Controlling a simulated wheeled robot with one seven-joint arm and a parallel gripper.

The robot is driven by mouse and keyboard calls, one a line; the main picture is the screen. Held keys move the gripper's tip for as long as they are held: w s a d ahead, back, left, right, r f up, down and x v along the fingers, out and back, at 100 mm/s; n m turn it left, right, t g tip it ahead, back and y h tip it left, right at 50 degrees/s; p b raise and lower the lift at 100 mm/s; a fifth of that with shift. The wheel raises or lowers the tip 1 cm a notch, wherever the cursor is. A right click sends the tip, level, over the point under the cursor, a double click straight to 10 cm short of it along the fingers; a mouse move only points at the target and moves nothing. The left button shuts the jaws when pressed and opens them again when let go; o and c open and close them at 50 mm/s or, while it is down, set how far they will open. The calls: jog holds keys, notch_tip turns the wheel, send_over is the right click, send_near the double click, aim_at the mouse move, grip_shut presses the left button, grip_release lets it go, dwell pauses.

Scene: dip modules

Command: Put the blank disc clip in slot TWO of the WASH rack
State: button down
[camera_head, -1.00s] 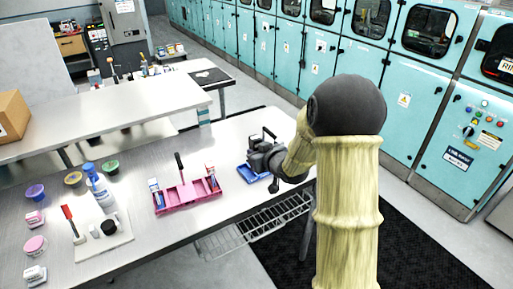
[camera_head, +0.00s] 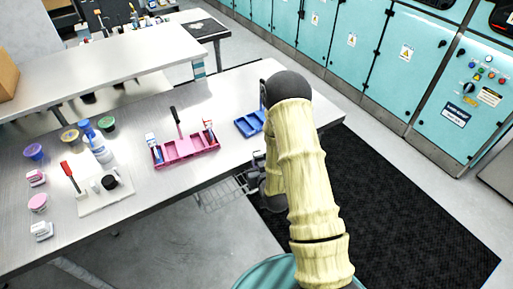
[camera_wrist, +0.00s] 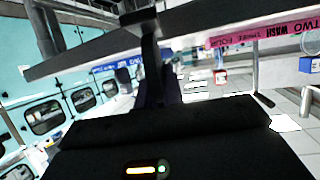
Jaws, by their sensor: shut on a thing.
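The pink WASH rack (camera_head: 190,150) stands on the table near its front edge. In the wrist view the pink strip of the rack (camera_wrist: 268,36) shows at upper right, tilted, with TWO, WASH and FOUR legible. My gripper (camera_wrist: 152,85) is shut on a dark, upright piece with a crossbar (camera_wrist: 145,22), seemingly the blank disc clip; its disc is not clear. In the head view my arm mostly hides the gripper.
A blue rack (camera_head: 249,124) sits right of the pink one, partly behind my arm. A white mat (camera_head: 103,197) with a red-handled tool, a bottle (camera_head: 97,147) and several coloured pots fill the table's left. A wire shelf (camera_head: 225,190) hangs below the front edge.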

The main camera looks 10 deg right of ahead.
jog(key=f, duration=0.1)
jog(key=s+f, duration=0.1)
jog(key=f, duration=0.1)
jog(key=shift+s+a+f+m+h, duration=0.1)
jog(key=shift+s+f+m+h, duration=0.05)
jog(key=shift+f+m+h, duration=0.2)
jog(key=shift+f, duration=0.1)
notch_tip(320, 180, down, 10)
jog(key=b, duration=1)
jog(key=shift+d+r, duration=0.2)
jog(key=shift+d, duration=0.05)
